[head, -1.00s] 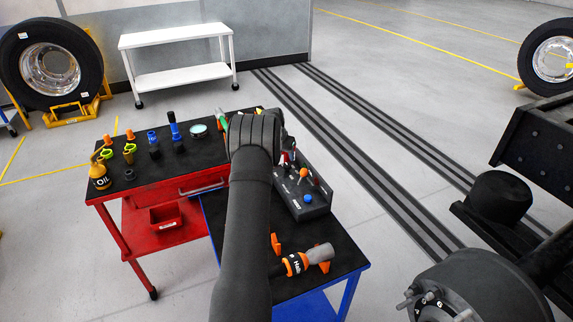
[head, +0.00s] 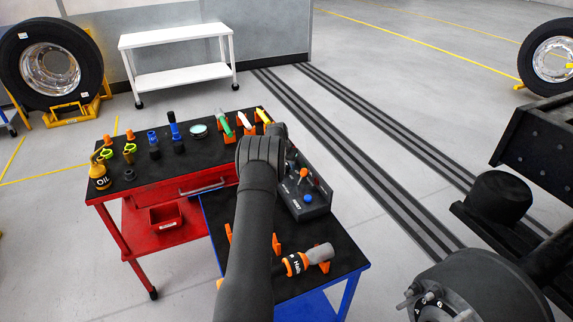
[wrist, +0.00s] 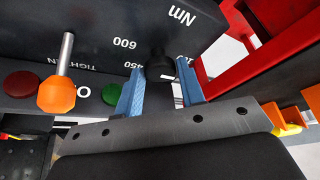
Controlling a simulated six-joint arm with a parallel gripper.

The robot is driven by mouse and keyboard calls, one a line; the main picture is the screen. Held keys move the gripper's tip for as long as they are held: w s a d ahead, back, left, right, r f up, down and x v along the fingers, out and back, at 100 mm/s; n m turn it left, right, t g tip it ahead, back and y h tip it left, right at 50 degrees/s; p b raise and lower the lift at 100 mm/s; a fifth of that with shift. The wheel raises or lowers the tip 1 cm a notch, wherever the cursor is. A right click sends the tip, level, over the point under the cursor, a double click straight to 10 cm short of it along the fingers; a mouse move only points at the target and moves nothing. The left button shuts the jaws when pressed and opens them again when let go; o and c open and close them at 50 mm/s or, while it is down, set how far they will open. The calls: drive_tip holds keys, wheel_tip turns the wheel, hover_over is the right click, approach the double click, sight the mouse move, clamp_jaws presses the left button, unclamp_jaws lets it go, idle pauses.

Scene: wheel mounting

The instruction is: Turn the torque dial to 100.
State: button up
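The torque dial (wrist: 160,68) is a small black knob on the dark control box (wrist: 90,25), in the upper middle of the wrist view. White markings around it read Nm, 600 and 450; another number to its right is partly hidden. My gripper (wrist: 161,78) has its two blue fingers apart, one on each side of the dial, with a small gap seeming to show. In the head view the control box (head: 312,208) stands on the blue cart, and my arm hides the dial and the gripper fingers.
Beside the dial are an orange-tipped lever (wrist: 57,94), a green button (wrist: 124,107) and a red button (wrist: 22,84). The red cart (head: 150,185) with bottles and tools stands left. A power tool (head: 308,259) lies on the blue cart (head: 345,262).

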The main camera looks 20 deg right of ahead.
drive_tip(key=c, duration=0.5)
drive_tip(key=shift+n, duration=0.3)
drive_tip(key=shift+n, duration=0.3)
drive_tip(key=o, duration=1)
drive_tip(key=shift+c, duration=0.2)
drive_tip(key=v, duration=1.7)
drive_tip(key=shift+s+d+r, duration=0.15)
drive_tip(key=shift+s, duration=0.15)
drive_tip(key=x, duration=1.7)
drive_tip(key=shift+w+f, duration=0.2)
drive_tip(key=shift+w, duration=0.05)
drive_tip(key=shift+r, duration=0.1)
